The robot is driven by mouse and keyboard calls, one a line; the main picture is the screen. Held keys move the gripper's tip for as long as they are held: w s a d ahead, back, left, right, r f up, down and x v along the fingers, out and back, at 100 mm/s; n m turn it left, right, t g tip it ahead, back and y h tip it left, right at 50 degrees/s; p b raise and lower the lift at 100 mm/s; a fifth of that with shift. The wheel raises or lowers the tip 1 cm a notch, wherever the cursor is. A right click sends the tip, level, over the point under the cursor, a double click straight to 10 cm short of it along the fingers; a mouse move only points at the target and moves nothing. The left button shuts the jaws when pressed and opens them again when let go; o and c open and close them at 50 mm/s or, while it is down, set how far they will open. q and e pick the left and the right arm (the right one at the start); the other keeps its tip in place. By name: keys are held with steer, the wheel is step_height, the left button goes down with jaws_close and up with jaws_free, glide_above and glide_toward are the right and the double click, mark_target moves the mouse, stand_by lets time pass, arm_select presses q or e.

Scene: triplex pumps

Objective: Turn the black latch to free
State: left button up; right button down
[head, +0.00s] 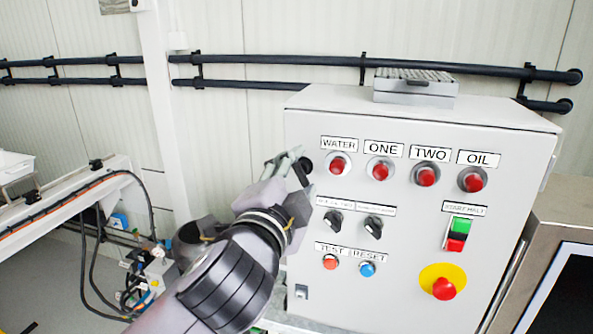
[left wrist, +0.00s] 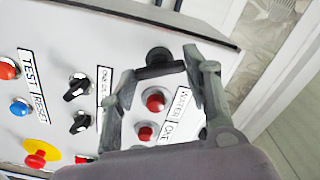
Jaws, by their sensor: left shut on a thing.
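The black latch (head: 305,164) is on the upper left of the white control box's front, beside the WATER button; my gripper partly hides it in the head view. In the left wrist view the latch (left wrist: 158,57) shows a round knob and a dark bar lying between my fingertips. My left gripper (head: 289,162) reaches in from the lower left; it also shows in the left wrist view (left wrist: 157,74), with one finger at each end of the bar. It is shut on the latch. My right gripper is not in view.
A grey ribbed case (head: 415,88) sits on top. Black pipes (head: 250,58) run along the wall behind.

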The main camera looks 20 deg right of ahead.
arm_select(q)
steer(key=m+p, duration=0.1)
steer(key=m, duration=0.4)
steer(key=shift+f+m, duration=0.1)
steer(key=shift+m, duration=0.3)
stand_by(0.4)
steer(key=o, duration=1.2)
steer(key=shift+c, duration=0.2)
steer(key=v, duration=1.2)
